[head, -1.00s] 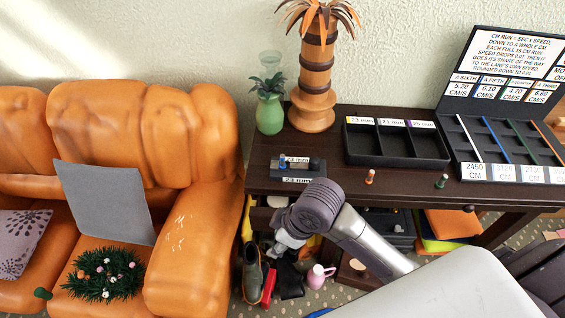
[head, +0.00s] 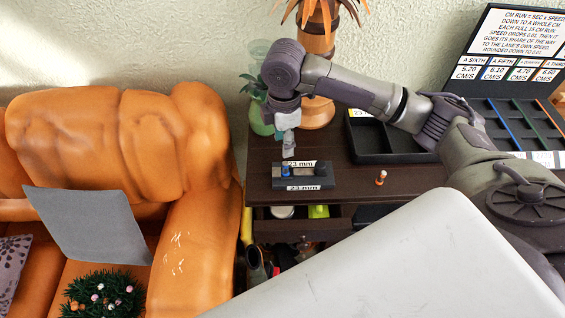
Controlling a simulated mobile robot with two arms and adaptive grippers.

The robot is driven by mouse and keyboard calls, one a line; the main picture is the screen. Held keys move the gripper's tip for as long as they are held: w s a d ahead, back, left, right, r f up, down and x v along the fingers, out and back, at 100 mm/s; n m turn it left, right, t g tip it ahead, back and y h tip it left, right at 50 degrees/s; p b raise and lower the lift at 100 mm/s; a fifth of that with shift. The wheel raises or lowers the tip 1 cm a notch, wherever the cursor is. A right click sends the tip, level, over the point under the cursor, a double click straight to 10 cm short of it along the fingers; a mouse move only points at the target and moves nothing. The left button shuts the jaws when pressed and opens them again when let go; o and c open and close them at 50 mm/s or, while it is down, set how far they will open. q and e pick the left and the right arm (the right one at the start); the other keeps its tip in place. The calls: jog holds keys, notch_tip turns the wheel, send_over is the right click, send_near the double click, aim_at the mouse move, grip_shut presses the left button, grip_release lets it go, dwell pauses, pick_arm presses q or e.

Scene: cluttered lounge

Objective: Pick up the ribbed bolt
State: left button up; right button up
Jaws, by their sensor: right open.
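My right gripper (head: 288,148) points down just above a small dark block (head: 305,183) labelled "23 mm" on the dark wooden table. The gripper is open with nothing visible between its fingers. A small blue piece (head: 286,170) stands at the block's left end, just below the fingers, apart or touching I cannot tell. A dark piece (head: 320,168) shows at the block's right. An orange peg-like piece (head: 381,177) with a pale band stands on the table to the right. Ribbing is too small to make out on any of these. My left gripper is out of view.
A green vase (head: 262,118) and an orange palm-like ornament (head: 317,110) stand at the table's back left. An orange sofa (head: 120,140) is left of the table. The tabletop's front strip is clear.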

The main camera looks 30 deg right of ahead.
aim_at(286, 163)
notch_tip(286, 163, down, 5)
jog(key=shift+d+r, duration=0.1)
jog(key=shift+r, duration=0.1)
notch_tip(286, 163, down, 2)
jog(key=f, duration=0.2)
jog(key=f+p, duration=0.1)
jog(key=shift+d+f, duration=0.25)
jog(key=shift+f, duration=0.2)
grip_shut()
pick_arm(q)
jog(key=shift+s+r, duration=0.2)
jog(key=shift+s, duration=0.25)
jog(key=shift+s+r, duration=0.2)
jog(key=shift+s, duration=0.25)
